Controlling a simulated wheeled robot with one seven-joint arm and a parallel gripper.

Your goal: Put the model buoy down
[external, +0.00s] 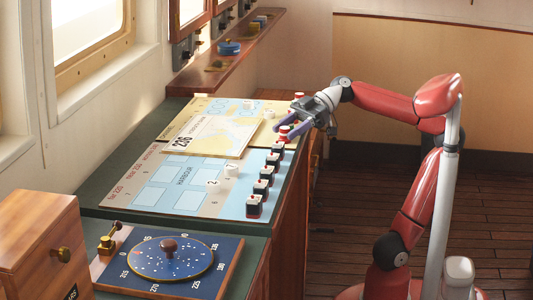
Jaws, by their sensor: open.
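A small red and white piece (284,134), which looks like the model buoy, stands at the right edge of the chart board (215,170). My gripper (284,128) is open, with its purple fingers reaching left and down to this piece. The piece shows at the fingertips; I cannot tell whether either finger touches it. The fingers hide part of the board's edge there.
Several dark blocks with white and red tops (254,207) line the board's right edge, nearer the camera. A blue dial panel (168,258) is in front.

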